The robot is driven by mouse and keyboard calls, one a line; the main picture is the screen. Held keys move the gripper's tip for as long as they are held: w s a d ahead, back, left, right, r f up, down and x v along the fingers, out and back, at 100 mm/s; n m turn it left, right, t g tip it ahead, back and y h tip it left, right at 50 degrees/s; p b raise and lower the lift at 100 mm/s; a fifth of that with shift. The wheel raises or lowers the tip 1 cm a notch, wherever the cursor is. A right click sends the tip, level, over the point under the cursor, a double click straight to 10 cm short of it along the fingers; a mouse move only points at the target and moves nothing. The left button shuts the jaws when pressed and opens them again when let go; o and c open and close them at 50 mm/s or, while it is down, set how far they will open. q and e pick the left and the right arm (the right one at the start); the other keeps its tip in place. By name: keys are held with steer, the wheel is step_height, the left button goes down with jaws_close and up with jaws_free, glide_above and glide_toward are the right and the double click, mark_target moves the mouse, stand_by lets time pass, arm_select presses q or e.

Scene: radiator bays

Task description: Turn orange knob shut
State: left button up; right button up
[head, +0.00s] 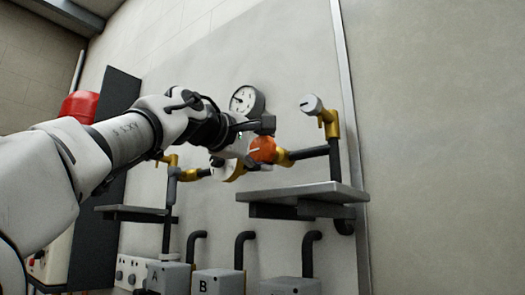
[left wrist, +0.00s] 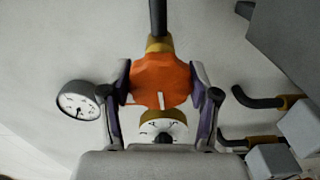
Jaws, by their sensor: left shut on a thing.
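The orange knob (head: 263,150) sits on a brass valve fitting (head: 285,158) on a dark pipe at the wall. It carries a short white mark. In the left wrist view the orange knob (left wrist: 160,78) fills the space between the two fingers. My left gripper (head: 257,142) comes in from the left and is shut on the knob, one finger at each side, as the left wrist view shows (left wrist: 161,88). The fingers hide parts of the knob's sides. My right gripper is in neither view.
A pressure gauge (head: 246,101) is on the wall behind my gripper. A grey shelf (head: 305,191) lies below the orange knob. Grey boxes (head: 217,281) with pipes stand lower down.

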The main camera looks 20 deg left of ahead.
arm_select(q)
steer(key=shift+r+m, duration=0.2)
steer(key=shift+m, duration=0.3)
steer(key=o, duration=1)
steer(key=shift+o, duration=0.9)
steer(key=shift+w+f, duration=0.15)
steer(key=shift+f, duration=0.05)
